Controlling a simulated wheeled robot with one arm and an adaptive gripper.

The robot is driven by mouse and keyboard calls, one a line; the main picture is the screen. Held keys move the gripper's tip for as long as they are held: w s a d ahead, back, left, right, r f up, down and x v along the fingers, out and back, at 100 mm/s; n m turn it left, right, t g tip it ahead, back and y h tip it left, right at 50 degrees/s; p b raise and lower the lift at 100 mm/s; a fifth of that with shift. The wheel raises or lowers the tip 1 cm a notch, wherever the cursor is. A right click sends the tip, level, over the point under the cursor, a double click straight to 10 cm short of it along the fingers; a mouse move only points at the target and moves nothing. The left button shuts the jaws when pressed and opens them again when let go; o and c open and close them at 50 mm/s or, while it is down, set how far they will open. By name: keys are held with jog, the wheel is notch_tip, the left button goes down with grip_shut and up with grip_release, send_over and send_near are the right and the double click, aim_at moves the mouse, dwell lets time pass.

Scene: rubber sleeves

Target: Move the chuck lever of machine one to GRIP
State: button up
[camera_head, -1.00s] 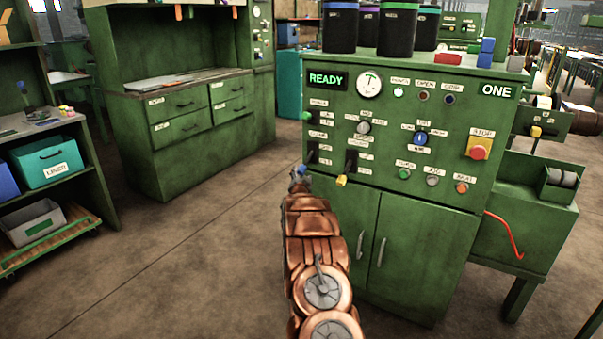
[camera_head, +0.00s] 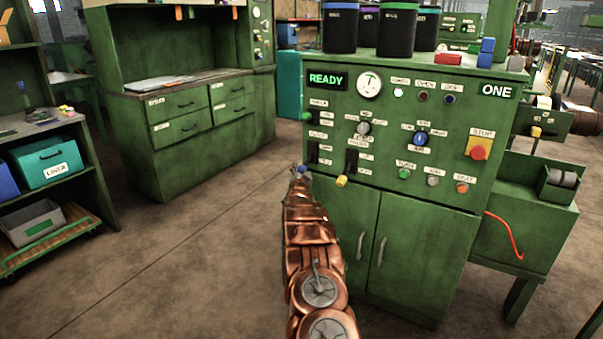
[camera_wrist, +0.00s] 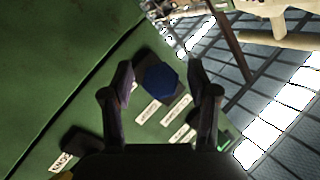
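Machine one (camera_head: 400,100) is a green cabinet with a control panel marked ONE and a lit READY sign. On the panel's left side are levers with a green knob (camera_head: 307,116), a blue knob (camera_head: 304,169) and a yellow knob (camera_head: 342,181). Their labels are too small to read, so I cannot tell which is the chuck lever. My gripper (camera_head: 299,172) is at the blue knob's lever. In the wrist view, my gripper (camera_wrist: 160,75) is open, with the blue knob (camera_wrist: 160,82) between its fingers and visible gaps on both sides.
The panel also has a red stop button (camera_head: 478,152), a gauge (camera_head: 368,84) and several small lamps and buttons. Dark cups (camera_head: 398,32) stand on top. A green workbench (camera_head: 180,130) and a shelf with bins (camera_head: 45,165) stand left. The floor between is clear.

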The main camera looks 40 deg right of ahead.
grip_shut()
dwell(0.4)
